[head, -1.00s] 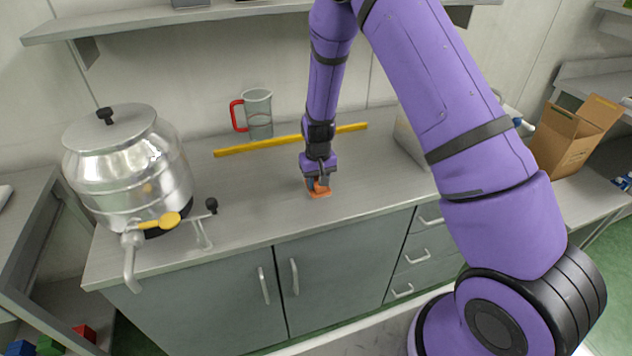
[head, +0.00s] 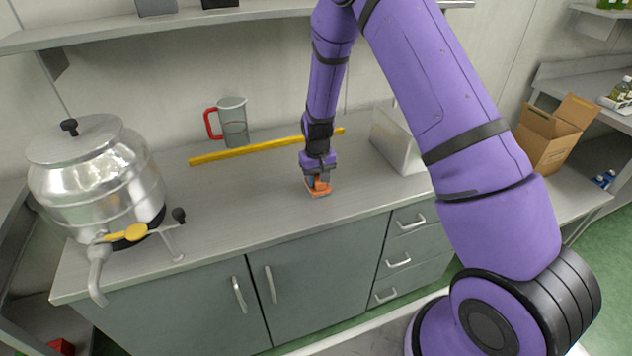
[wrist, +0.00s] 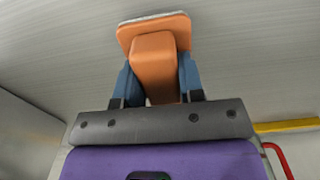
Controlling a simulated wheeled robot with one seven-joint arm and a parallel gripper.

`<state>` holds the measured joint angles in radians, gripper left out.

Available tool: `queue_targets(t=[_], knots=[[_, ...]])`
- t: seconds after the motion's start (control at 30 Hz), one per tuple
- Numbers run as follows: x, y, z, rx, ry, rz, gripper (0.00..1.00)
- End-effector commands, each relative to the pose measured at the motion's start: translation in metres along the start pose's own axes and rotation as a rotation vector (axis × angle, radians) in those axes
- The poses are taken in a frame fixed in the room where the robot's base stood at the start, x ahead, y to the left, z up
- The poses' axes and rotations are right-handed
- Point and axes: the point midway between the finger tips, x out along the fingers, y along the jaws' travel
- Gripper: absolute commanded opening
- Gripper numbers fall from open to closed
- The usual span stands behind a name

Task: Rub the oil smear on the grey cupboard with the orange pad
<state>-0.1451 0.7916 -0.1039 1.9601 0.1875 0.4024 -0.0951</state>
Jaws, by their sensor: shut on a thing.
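The grey cupboard (head: 322,276) has a long grey worktop, two doors and a stack of drawers. My gripper (head: 317,179) is low over the worktop, near its front edge. It is shut on the block-shaped grip of the orange pad (head: 319,191). In the wrist view, the blue fingers of my gripper (wrist: 157,78) stand either side of the orange pad (wrist: 155,60), which has a pale edge on its far side. I cannot tell whether the pad touches the worktop. I can make out no oil smear in either view.
A steel drum with a tap (head: 96,185) stands at the worktop's left end. A jug with a red handle (head: 235,124) and a yellow bar (head: 250,149) are behind my gripper. A pale bin (head: 397,138) is to the right. A shelf (head: 130,31) hangs above.

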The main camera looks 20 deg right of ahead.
Motion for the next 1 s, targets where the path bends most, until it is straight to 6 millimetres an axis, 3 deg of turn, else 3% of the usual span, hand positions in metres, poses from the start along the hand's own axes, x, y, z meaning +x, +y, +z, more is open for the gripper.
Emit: queue_targets(t=[0.03, 0.6, 1.0], knots=[[-0.016, -0.001, -0.002, -0.001, 0.008, -0.001, 0.10], [-0.065, 0.009, -0.006, 0.001, 0.005, -0.001, 0.10], [-0.073, 0.011, -0.007, 0.001, 0.003, -0.001, 0.10]])
